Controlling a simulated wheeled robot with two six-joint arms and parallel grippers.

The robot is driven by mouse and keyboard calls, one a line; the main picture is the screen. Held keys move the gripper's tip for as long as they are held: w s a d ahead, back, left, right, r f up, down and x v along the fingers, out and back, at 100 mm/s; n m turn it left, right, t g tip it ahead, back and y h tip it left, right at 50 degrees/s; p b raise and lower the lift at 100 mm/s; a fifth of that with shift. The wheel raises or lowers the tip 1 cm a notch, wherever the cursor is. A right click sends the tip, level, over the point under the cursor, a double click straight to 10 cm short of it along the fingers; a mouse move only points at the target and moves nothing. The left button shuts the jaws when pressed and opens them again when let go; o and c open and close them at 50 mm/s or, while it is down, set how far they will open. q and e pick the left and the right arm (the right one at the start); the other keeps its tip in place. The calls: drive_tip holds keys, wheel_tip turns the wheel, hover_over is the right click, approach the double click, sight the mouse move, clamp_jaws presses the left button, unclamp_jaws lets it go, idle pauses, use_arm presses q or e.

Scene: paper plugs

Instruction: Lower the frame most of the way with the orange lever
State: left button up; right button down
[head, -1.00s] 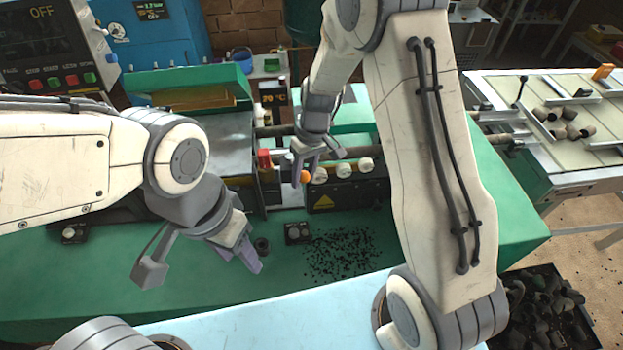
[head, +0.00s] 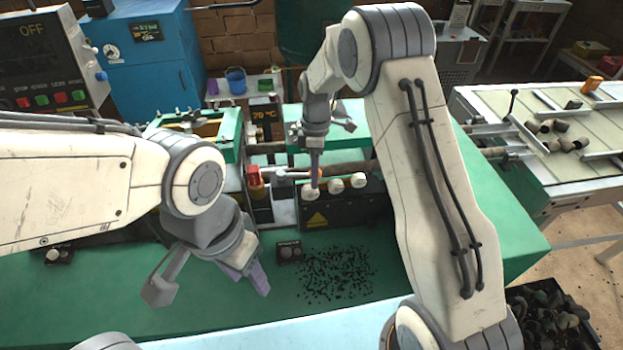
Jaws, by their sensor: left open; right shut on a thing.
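The green frame (head: 239,135) sits low over the machine at the left of centre, partly hidden behind my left arm. A thin grey bar (head: 290,175), probably the orange lever's arm, runs from beside a red-orange part (head: 255,182) to my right gripper (head: 315,178). The lever's orange knob is not visible; the gripper fingers seem to cover it. My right gripper is shut there, just above the white round pieces (head: 335,186). My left gripper (head: 212,284) is open and empty over the green table, its purple-padded finger near a small dark button box.
The dark box with a yellow warning triangle (head: 316,221) stands under the white pieces. Black granules (head: 338,272) lie scattered on the green table (head: 120,290). A conveyor with dark plugs (head: 560,140) is at the right. A control panel (head: 45,60) stands at the left.

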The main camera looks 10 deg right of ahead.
drive_tip(key=shift+w+d+r+n, duration=0.1)
drive_tip(key=shift+w+d+n, duration=0.1)
drive_tip(key=shift+w+n, duration=0.65)
drive_tip(key=shift+s, duration=0.1)
drive_tip(key=shift+c, duration=2.3)
unclamp_jaws()
drive_tip(key=shift+r, duration=0.4)
wheel_tip(320, 180, up, 9)
drive_tip(key=w+b, duration=0.2)
drive_tip(key=shift+r+b, duration=0.2)
drive_tip(key=shift+b, duration=0.1)
drive_tip(key=shift+s, duration=0.1)
